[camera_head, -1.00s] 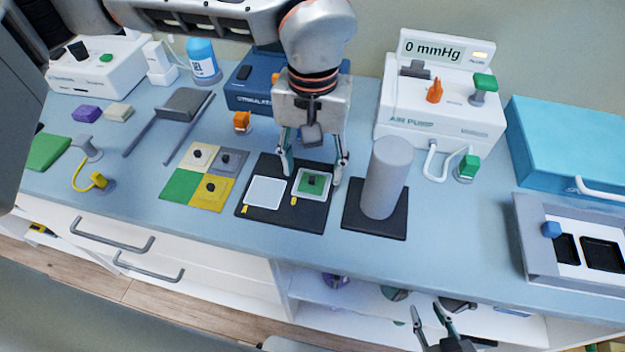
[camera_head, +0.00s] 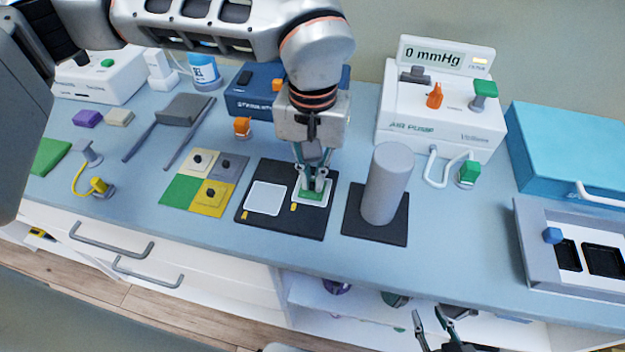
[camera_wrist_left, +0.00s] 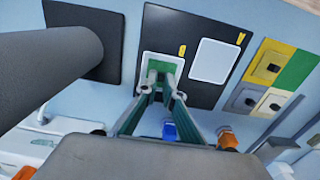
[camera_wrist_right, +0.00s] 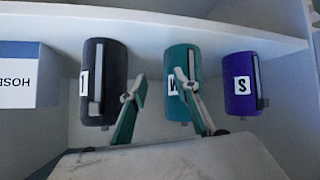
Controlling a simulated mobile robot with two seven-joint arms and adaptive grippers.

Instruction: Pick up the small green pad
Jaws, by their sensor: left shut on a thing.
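The small green pad (camera_head: 312,195) lies on the right white square of a black board (camera_head: 283,223). In the left wrist view the green pad (camera_wrist_left: 163,66) shows between the fingertips. My left gripper (camera_head: 313,186) points down from above and is shut on the pad's raised middle, with the pad still at the board's level. Its fingers hide part of the pad. My right gripper (camera_head: 432,322) is low at the front of the counter. In the right wrist view the right gripper (camera_wrist_right: 158,88) has its fingers apart with nothing between them.
A grey cylinder (camera_head: 388,185) stands on a black mat just right of the board. A four-coloured tile set (camera_head: 180,188) lies to the left. The air pump (camera_head: 440,105) stands behind. Several rolled cuffs, including a teal one (camera_wrist_right: 180,65), sit on the shelf before my right gripper.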

